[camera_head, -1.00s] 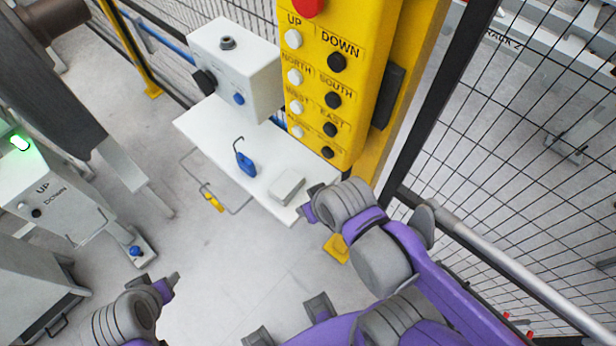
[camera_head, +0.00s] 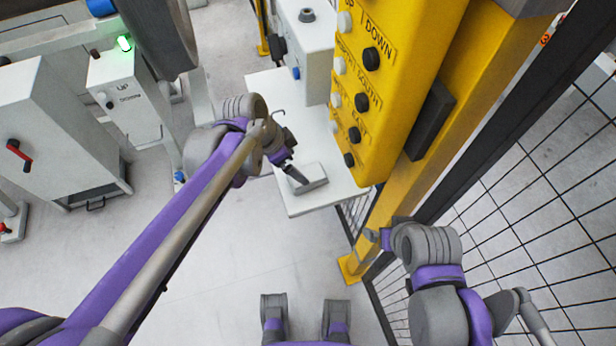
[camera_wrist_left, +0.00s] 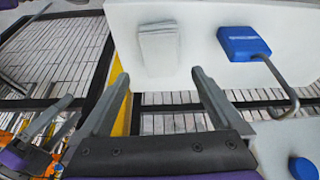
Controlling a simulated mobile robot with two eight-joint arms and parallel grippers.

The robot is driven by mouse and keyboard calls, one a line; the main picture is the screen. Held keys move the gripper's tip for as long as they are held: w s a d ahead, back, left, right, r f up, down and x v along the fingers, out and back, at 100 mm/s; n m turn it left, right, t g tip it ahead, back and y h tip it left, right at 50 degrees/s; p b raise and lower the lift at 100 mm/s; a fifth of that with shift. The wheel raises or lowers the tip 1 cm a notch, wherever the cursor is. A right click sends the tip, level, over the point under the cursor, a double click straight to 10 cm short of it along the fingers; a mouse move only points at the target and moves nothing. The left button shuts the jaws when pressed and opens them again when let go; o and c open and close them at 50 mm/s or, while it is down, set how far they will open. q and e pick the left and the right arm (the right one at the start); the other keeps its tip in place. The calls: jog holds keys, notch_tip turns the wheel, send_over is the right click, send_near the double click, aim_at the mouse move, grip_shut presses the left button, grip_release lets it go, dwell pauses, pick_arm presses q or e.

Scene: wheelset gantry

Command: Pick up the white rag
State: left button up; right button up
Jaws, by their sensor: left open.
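The white rag (camera_head: 312,183) is a folded, flat greyish-white pad lying on the white shelf (camera_head: 305,205). In the left wrist view the rag (camera_wrist_left: 160,48) lies just beyond my open fingertips, roughly centred between them. My left gripper (camera_head: 293,172) reaches over the shelf and partly covers the rag in the head view. The left gripper (camera_wrist_left: 158,76) is open with nothing between its fingers. My right gripper (camera_head: 376,237) is by the foot of the yellow post, away from the rag; its jaw opening is not clear.
A blue padlock (camera_wrist_left: 243,43) with a long shackle lies on the shelf beside the rag. A yellow button panel (camera_head: 385,90) stands close to the right of the shelf. A white control box (camera_head: 305,50) is behind. Black mesh fencing (camera_head: 500,210) runs along the right.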

aim_at(307, 174)
pick_arm(q)
jog(key=x, duration=0.3)
jog(key=shift+a, duration=0.1)
jog(key=x, duration=0.4)
jog(key=shift+d+f+b, duration=0.1)
jog(key=shift+d+b, duration=0.15)
jog(key=shift+b, duration=0.05)
jog(key=shift+w+d+f, duration=0.1)
jog(key=shift+f, duration=0.3)
jog(key=shift+f, duration=0.2)
jog(key=shift+c, duration=0.2)
jog(key=c, duration=1.4)
jog(key=shift+r, duration=0.15)
